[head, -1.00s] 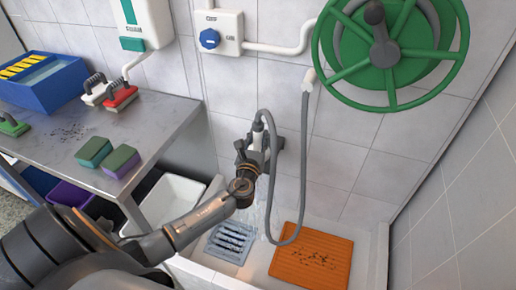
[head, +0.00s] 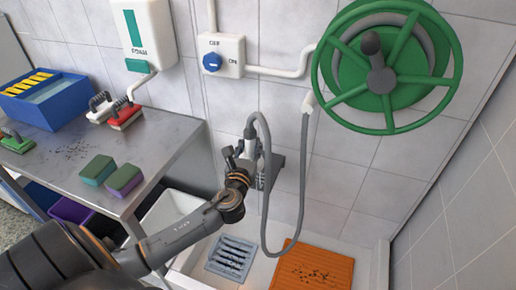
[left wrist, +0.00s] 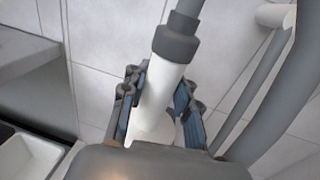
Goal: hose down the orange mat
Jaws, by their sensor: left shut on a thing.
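The orange mat (head: 338,270) lies in the white wash basin at the bottom, with dark specks scattered over its middle. My left gripper (head: 248,153) is shut on the hose nozzle and holds it near the tiled wall, above and left of the mat. In the left wrist view the white nozzle (left wrist: 162,92) sits between the two fingers, its grey collar above. The grey hose (head: 303,180) loops down from the wall outlet and up to the nozzle. No spray shows clearly. My right gripper is out of view.
A blue-grey slatted mat (head: 232,257) lies left of the orange one. A steel table (head: 150,150) at left carries sponges, brushes and a blue tub (head: 45,105). The wall has a blue knob (head: 211,64) marked OFF and ON and a green wheel (head: 380,78).

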